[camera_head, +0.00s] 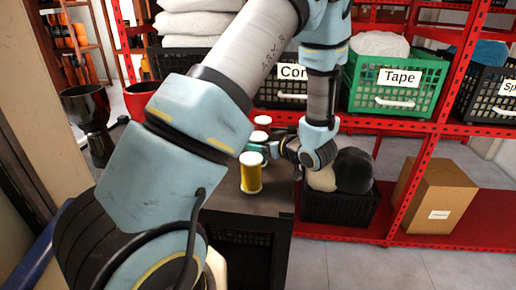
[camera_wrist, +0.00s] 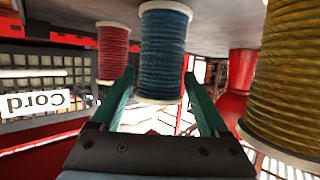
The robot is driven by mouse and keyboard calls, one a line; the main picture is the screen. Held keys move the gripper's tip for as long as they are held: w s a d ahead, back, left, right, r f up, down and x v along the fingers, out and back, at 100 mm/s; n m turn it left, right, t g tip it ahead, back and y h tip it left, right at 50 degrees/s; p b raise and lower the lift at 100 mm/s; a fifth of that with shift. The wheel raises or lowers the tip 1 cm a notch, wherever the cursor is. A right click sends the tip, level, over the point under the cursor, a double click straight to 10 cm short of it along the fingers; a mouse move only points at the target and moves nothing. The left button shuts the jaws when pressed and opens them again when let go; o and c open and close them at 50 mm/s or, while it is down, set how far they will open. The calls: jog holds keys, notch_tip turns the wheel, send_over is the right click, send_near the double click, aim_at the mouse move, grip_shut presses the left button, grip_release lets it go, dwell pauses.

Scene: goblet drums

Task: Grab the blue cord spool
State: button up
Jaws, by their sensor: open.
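The blue cord spool (camera_wrist: 165,50) has white end discs and shows upside down in the wrist view. My gripper (camera_wrist: 158,75) is open, its two green fingers spread with the blue spool in line between their tips. I cannot tell whether either finger touches it. In the head view my gripper (camera_head: 256,150) reaches in from the right, low over the dark cabinet top, and mostly hides the blue spool.
A yellow spool (camera_head: 251,176) stands close on the near side, also large in the wrist view (camera_wrist: 290,75). A red spool (camera_wrist: 113,52) stands on the other side. All stand on a dark cabinet top (camera_head: 245,203). Red shelves with labelled crates (camera_head: 397,90) rise behind.

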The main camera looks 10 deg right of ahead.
jog(key=shift+c, duration=0.2)
grip_shut()
dwell(0.4)
jog(key=shift+r, duration=0.2)
